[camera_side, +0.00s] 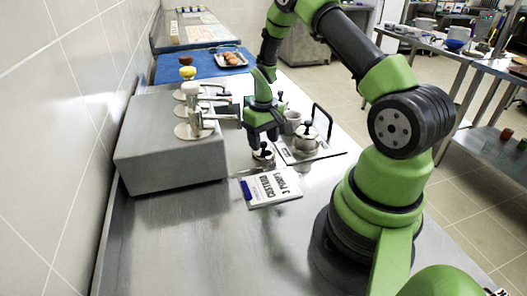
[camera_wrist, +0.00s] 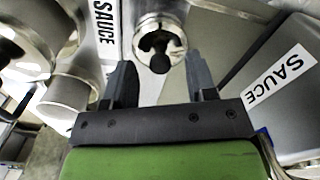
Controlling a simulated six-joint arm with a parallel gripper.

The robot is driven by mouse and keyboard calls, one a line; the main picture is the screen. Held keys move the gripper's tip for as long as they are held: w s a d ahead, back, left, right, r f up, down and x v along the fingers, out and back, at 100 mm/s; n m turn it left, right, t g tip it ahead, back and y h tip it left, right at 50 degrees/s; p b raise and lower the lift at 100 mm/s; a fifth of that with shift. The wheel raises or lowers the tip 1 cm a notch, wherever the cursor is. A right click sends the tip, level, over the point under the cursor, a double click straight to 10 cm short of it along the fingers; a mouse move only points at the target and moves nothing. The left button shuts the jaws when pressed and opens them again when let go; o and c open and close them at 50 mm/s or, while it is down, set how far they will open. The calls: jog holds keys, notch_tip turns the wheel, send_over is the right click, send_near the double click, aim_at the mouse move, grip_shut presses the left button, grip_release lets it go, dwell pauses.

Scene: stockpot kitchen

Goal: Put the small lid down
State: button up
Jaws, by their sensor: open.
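The small lid (camera_side: 263,153) is a round shiny metal disc with a black knob. It appears to rest on the steel worktop, just below my gripper (camera_side: 264,138) in the side view. In the wrist view the small lid (camera_wrist: 160,38) lies just beyond my fingertips (camera_wrist: 161,78), roughly centred between them. My gripper is open, its two dark fingers apart with nothing between them. Whether a finger touches the lid cannot be told.
A grey box (camera_side: 170,158) with pumps stands at left. A custard card (camera_side: 271,188) lies in front.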

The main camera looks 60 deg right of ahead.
jog(key=shift+f, duration=0.9)
grip_shut()
jog(key=r, duration=0.9)
jog(key=shift+s+d+r, duration=0.2)
jog(key=shift+s+r, duration=0.15)
jog(key=shift+s, duration=0.05)
jog(key=s+m, duration=0.4)
jog(key=s, duration=1.3)
jog(key=shift+w+d+f, duration=0.1)
jog(key=shift+d+f, duration=0.1)
jog(key=shift+f, duration=2.15)
jog(key=shift+w+d+f, duration=0.1)
jog(key=shift+d+f, duration=0.05)
jog(key=shift+f, duration=2.15)
